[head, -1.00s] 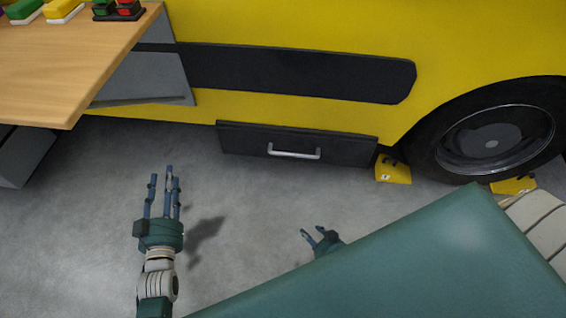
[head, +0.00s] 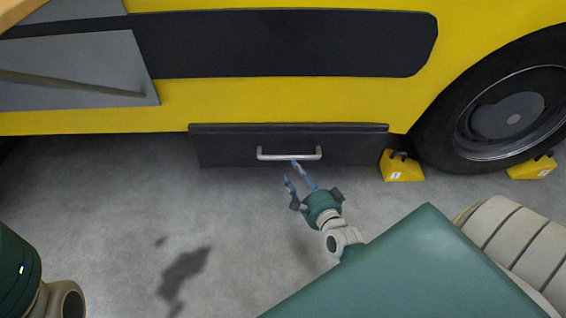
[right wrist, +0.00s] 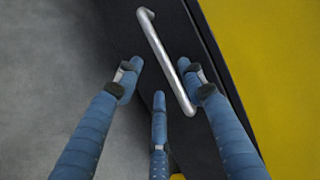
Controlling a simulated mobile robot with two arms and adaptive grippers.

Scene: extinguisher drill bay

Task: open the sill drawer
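The sill drawer (head: 225,150) is a dark panel low on the yellow vehicle side, and it looks shut. Its silver bar handle (head: 289,155) runs across the front; it also shows in the right wrist view (right wrist: 165,55). My right gripper (head: 294,174) is just below and in front of the handle. In the right wrist view its blue fingers (right wrist: 160,84) are spread, with the bar passing between the left and right fingers near their tips. The right fingertip is close to the bar; I cannot tell if it touches. My left gripper is out of view.
Yellow wheel chocks (head: 402,168) sit by the black wheel (head: 505,115), right of the drawer. A grey angled panel (head: 80,75) is at upper left. Bare concrete floor (head: 110,210) lies before the drawer.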

